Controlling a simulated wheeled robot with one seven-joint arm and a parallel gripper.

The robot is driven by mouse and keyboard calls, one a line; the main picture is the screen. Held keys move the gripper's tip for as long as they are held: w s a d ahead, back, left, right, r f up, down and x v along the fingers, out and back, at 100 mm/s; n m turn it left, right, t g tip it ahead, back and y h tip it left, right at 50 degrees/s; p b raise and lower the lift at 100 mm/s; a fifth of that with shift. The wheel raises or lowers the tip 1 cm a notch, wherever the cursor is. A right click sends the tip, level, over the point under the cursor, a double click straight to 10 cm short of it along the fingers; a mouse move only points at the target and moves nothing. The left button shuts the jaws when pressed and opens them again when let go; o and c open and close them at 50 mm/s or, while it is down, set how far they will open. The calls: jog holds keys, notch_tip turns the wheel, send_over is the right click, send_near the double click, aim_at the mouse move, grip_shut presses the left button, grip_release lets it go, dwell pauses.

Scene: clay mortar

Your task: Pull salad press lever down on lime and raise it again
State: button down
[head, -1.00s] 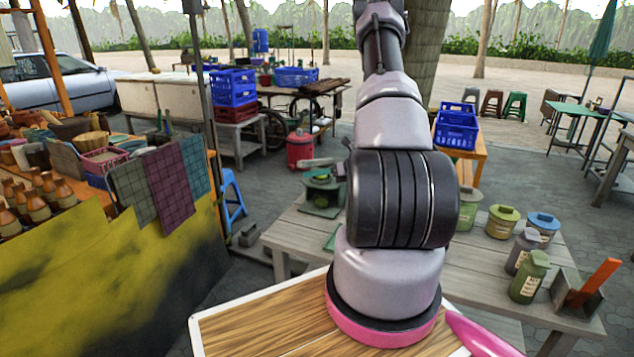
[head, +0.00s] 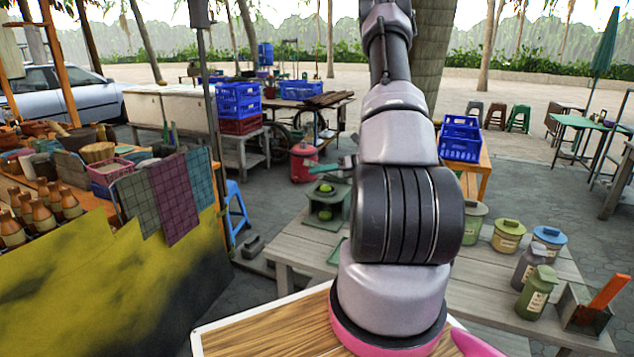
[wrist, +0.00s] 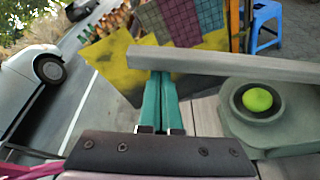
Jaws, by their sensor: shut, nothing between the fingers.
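The salad press (head: 323,222) stands on the wooden table, left of my arm. A bright green lime (head: 325,188) sits in its round upper cup; the lime also shows in the wrist view (wrist: 257,99). The grey press lever (wrist: 230,66) crosses the wrist view above the cup, raised clear of the lime. My gripper (wrist: 161,76) has its teal fingers shut and empty. Their tips pass behind the lever's lower edge, near its free end; I cannot tell whether they touch.
A yellow-draped stall (head: 110,285) is at the left. A blue stool (head: 235,208) stands between stall and table.

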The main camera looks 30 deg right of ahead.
jog(key=w+d+r+m+y, duration=0.3)
jog(key=w+d+r+m, duration=0.4)
jog(key=d+r, duration=0.3)
jog(key=shift+w+d+r, duration=0.2)
jog(key=shift+w+r, duration=0.4)
jog(key=shift+r, duration=0.75)
